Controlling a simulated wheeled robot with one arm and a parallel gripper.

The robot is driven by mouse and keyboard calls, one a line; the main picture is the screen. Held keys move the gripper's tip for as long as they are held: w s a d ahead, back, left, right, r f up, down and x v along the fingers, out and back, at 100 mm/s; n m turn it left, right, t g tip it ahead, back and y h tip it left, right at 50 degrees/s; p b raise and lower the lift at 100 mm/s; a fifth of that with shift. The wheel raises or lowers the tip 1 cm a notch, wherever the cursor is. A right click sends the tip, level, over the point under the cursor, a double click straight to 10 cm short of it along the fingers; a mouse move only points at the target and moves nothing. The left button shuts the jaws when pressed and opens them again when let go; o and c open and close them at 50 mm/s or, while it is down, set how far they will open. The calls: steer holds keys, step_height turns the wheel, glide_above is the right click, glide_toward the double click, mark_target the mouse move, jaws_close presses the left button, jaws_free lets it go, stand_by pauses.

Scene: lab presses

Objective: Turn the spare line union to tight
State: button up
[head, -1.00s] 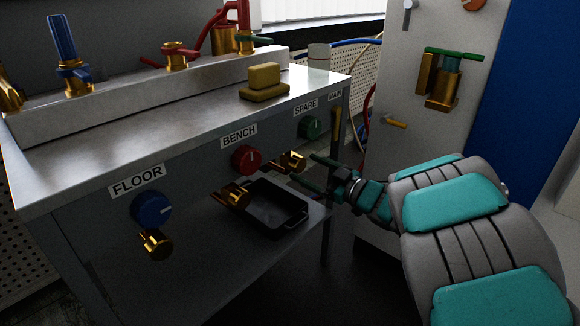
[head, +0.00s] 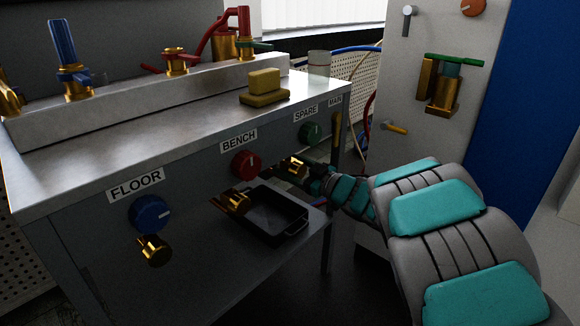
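The spare line union is the brass fitting (head: 293,168) sticking out of the bench front below the green SPARE knob (head: 310,132). My gripper (head: 309,175) is at the right, outer end of this union, coming in from the right. The gripper is small, dark and partly hidden by my wrist and the fitting. I cannot tell whether its fingers touch the union or how far apart they are. No tight or loose mark on the union can be read.
The red BENCH knob (head: 246,165) and its brass union (head: 236,202) are to the left, with the blue FLOOR knob (head: 150,213) farther left. A black tray (head: 293,230) sits on the shelf below. A yellow block (head: 264,86) lies on the bench top.

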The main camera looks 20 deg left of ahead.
jaws_close()
steer(key=shift+r, duration=0.1)
steer(key=shift+r+p, duration=0.1)
steer(key=shift+p, duration=0.5)
steer(key=shift+r+m+p, duration=0.1)
steer(key=shift+m+p, duration=0.2)
steer(key=shift+p, duration=0.25)
steer(key=m+p, duration=0.1)
steer(key=p, duration=0.3)
steer(key=shift+m, duration=0.3)
steer(key=shift+f+m+p, duration=0.25)
steer(key=shift+m+p, duration=0.15)
steer(key=shift+p, duration=0.15)
steer(key=shift+o, duration=1.7)
jaws_free()
